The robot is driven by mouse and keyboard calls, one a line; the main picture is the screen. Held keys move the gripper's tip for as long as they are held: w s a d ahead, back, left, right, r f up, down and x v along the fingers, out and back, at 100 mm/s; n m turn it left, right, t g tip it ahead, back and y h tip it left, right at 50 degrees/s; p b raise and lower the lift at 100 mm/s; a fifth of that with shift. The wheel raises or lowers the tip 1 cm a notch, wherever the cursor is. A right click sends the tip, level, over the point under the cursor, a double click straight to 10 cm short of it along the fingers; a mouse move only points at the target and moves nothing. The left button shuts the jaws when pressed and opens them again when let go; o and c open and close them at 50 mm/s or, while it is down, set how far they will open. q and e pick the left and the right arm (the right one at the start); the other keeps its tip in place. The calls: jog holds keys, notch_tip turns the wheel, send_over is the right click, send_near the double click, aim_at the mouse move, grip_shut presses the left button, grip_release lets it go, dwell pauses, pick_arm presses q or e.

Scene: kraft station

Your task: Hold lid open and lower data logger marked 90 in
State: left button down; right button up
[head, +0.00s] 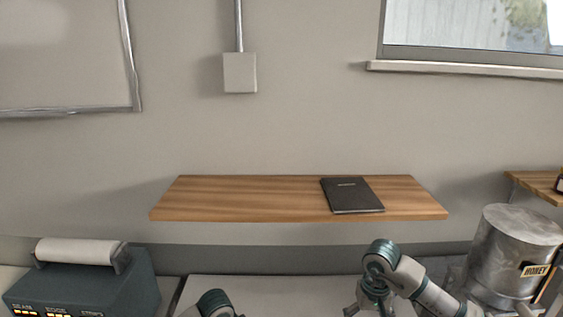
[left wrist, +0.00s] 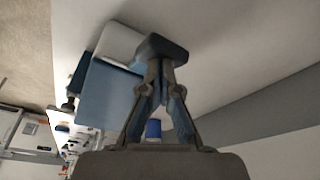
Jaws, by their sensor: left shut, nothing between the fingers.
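My left gripper (left wrist: 163,50) is shut and empty in the left wrist view. Behind its fingers, to the left, is a blue box-like thing (left wrist: 103,95) with a white block or lid (left wrist: 118,44) at its top; I cannot tell whether this is the lidded container. A small blue round thing (left wrist: 153,129) shows between the finger links. In the head view only a rounded piece of my left arm shows at the bottom edge. My right arm comes in at lower right, and its gripper (head: 362,308) is cut off by the bottom edge. I cannot make out a data logger marked 90.
A wooden shelf (head: 250,198) on the wall carries a dark notebook (head: 351,195). A metal HONEY drum (head: 512,255) stands right, beside my right arm. A dark machine with a white roll (head: 76,252) stands left. The pale bench top (head: 270,290) between looks clear where visible.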

pick_arm(q)
jog(key=shift+d+r, duration=0.15)
jog(key=shift+r, duration=0.2)
jog(key=d+v, duration=0.1)
jog(key=v, duration=0.5)
jog(key=shift+w+r, duration=0.35)
jog(key=shift+r, duration=0.15)
jog(key=shift+d+f, duration=0.1)
dwell(0.5)
